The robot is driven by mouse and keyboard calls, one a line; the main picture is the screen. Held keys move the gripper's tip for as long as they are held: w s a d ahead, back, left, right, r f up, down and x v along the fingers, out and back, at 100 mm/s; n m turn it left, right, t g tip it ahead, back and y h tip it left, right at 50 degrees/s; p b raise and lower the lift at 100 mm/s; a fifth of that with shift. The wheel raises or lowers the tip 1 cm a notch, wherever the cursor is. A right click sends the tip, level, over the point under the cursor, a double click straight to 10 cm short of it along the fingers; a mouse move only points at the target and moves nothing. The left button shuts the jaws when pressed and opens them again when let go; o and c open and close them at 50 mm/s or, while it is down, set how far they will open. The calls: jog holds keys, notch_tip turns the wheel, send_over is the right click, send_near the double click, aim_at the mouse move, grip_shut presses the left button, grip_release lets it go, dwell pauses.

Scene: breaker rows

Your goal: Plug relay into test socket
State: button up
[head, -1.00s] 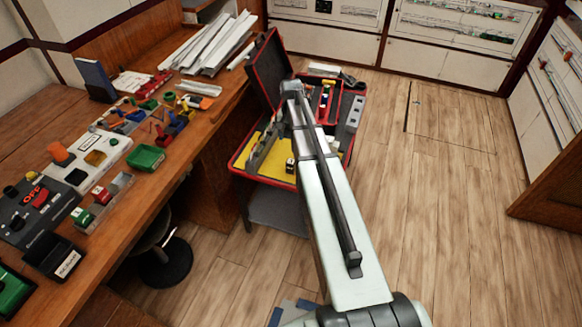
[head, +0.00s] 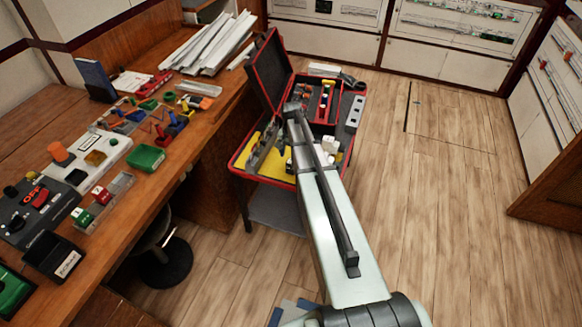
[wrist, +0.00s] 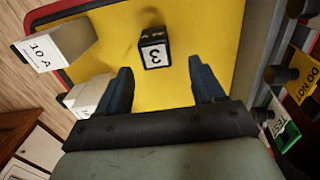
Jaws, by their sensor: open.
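A green tag reading "TEST" (wrist: 280,128) shows at the right beside a grey rail with dark knobs; a socket there cannot be made out. In the head view my arm hides the gripper's fingers.
A white block marked "10 A" (wrist: 62,48) and another white block (wrist: 88,93) are at the left. A yellow "DO NOT" tag (wrist: 302,78) is at the right. The red-edged open case (head: 268,70) stands beside the cluttered wooden desk (head: 165,165).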

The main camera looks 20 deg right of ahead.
aim_at(291, 164)
jog(key=shift+s+a+f, duration=0.1)
jog(key=shift+s+f, duration=0.1)
jog(key=shift+f, duration=0.65)
jog(key=shift+s+a+f, duration=0.1)
jog(key=shift+s+f, duration=0.05)
jog(key=shift+f, duration=0.75)
jog(key=shift+s+a+f, duration=0.1)
jog(key=shift+s+f, duration=0.1)
jog(key=shift+f, duration=0.65)
jog(key=c, duration=1.2)
jog(key=shift+o, duration=0.2)
jog(key=shift+r, duration=5.05)
